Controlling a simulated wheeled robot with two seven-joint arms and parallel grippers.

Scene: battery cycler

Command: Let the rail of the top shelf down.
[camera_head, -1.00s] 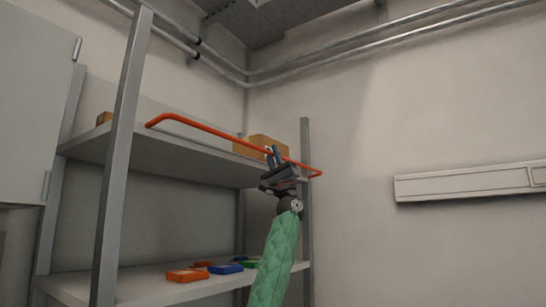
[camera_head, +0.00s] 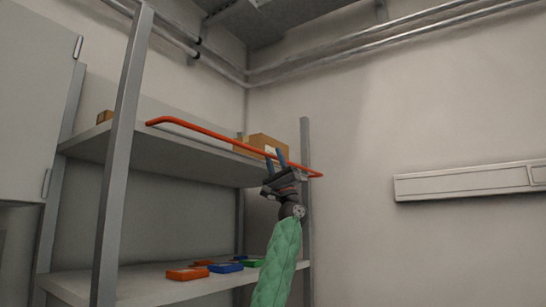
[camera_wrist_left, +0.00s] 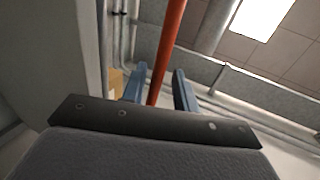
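The orange-red rail (camera_head: 205,130) runs along the front of the top shelf (camera_head: 160,153), raised above the shelf's front edge, with bent ends at the two front posts. My left gripper (camera_head: 275,153) is at the right part of the rail, its blue fingers pointing up and spread apart. In the left wrist view the rail (camera_wrist_left: 167,50) passes through the gap between the open fingers (camera_wrist_left: 158,85), with room on both sides. I cannot tell whether a finger touches it. My right gripper is not in view.
A cardboard box (camera_head: 265,145) stands on the top shelf behind the gripper. The lower shelf (camera_head: 145,285) holds orange, blue and green flat items (camera_head: 226,267). A grey post (camera_head: 306,220) rises close to the right of my arm. A wall-mounted trunking (camera_head: 470,181) is at the right.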

